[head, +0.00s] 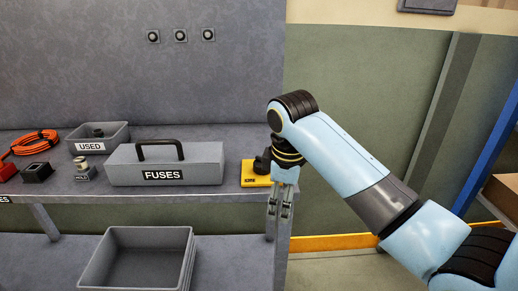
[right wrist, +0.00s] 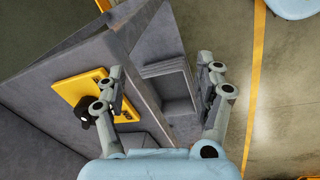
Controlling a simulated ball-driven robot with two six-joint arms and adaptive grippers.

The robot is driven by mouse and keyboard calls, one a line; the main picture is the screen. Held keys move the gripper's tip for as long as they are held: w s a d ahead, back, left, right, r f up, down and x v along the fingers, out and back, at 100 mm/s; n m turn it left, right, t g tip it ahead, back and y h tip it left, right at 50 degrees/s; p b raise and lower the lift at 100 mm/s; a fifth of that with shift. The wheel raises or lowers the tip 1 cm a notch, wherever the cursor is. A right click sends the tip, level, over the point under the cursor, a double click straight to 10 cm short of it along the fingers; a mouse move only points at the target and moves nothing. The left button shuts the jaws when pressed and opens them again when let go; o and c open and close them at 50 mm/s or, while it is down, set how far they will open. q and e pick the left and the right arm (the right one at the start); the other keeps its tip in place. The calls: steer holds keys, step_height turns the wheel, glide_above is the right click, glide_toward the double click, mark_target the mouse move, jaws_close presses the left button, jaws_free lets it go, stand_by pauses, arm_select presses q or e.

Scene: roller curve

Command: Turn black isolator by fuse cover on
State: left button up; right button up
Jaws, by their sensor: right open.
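The black isolator (head: 262,163) is a dark knob on a yellow plate (head: 252,181) at the right end of the bench, partly hidden by my right wrist. The isolator also shows in the right wrist view (right wrist: 72,127), at the left edge of the yellow plate (right wrist: 75,92). The grey fuse cover (head: 190,172), labelled FUSES and with a black handle, sits to its left. My right gripper (head: 279,212) points down at the bench's right edge, beside the plate. In the right wrist view its fingers (right wrist: 163,75) are spread and empty, apart from the knob. My left gripper is out of view.
A USED tray (head: 91,146), a small HOLD stand (head: 83,173), a black block (head: 37,172) and orange cable (head: 36,142) lie left. A grey bin (head: 138,231) is below the bench. Three round dials are on the panel. The floor at right is clear.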

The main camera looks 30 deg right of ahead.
steer(key=w+r, duration=0.1)
steer(key=w, duration=0.1)
steer(key=w+d+r+n, duration=0.1)
steer(key=w+r, duration=0.1)
steer(key=w, duration=0.1)
steer(key=w+d+r+n, duration=0.1)
steer(key=w, duration=0.1)
steer(key=shift+w+r+g, duration=0.3)
steer(key=shift+r+g, duration=0.05)
steer(key=shift+g, duration=0.05)
steer(key=w+r+n, duration=0.1)
steer(key=w+r, duration=0.1)
steer(key=w+d+r+n, duration=0.1)
steer(key=w+r, duration=0.1)
steer(key=w+r+y, duration=0.1)
steer(key=r, duration=0.1)
steer(key=shift+w+d+r+n+g, duration=0.1)
steer(key=shift+w+d+n+g, duration=0.3)
step_height(320, 180, down, 10)
steer(key=shift+f, duration=0.2)
steer(key=shift+c, duration=0.3)
steer(key=c, duration=1.1)
